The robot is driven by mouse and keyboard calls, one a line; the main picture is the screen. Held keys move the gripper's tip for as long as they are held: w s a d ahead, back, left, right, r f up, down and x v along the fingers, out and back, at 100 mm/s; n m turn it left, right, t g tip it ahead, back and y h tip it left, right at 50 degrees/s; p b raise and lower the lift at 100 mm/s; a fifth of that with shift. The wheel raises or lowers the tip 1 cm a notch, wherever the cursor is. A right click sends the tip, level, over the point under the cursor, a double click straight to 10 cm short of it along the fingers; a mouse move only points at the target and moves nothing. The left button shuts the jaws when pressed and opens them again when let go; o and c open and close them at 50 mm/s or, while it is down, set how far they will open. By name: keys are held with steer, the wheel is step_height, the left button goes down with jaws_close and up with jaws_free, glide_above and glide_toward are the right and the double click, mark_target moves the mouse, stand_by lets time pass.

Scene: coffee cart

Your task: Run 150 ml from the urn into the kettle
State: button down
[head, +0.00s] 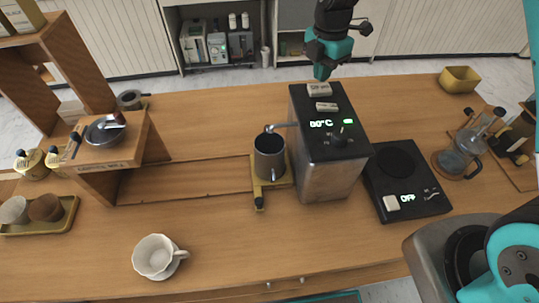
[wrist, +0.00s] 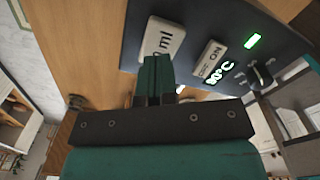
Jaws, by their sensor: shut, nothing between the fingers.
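The urn (head: 325,165) is a tall metal box with a black top, in the middle of the counter. Its top has a lit temperature display, a green light, a knob and two pale buttons. One button (head: 319,89), marked "ml", sits at the far edge; the other (head: 326,106), marked "ON", is nearer. The dark metal kettle (head: 269,160) stands upright on a yellow stand left of the urn, under its spout (head: 282,126). My gripper (head: 321,74) is shut and empty, pointing down just above the "ml" button. In the wrist view, its fingertips (wrist: 155,60) overlap that button (wrist: 162,37); contact is unclear.
A black hot plate (head: 405,178) reading "OFF" stands right of the urn, with a glass server (head: 452,161) beyond it. A white cup (head: 156,256) on a saucer is at the front left. A wooden stand (head: 110,150) is at left. The front middle counter is clear.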

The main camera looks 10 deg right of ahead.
steer(key=shift+f+b, duration=0.85)
steer(key=shift+f, duration=0.55)
steer(key=shift+r+p, duration=1.15)
steer(key=shift+r, duration=0.3)
steer(key=shift+f+b, duration=0.95)
steer(key=shift+f, duration=0.55)
stand_by(0.5)
steer(key=shift+r, duration=0.2)
steer(key=shift+r+p, duration=1.1)
steer(key=shift+r, duration=0.2)
stand_by(1.0)
steer(key=shift+r+p, duration=1.9)
steer(key=shift+r, duration=0.55)
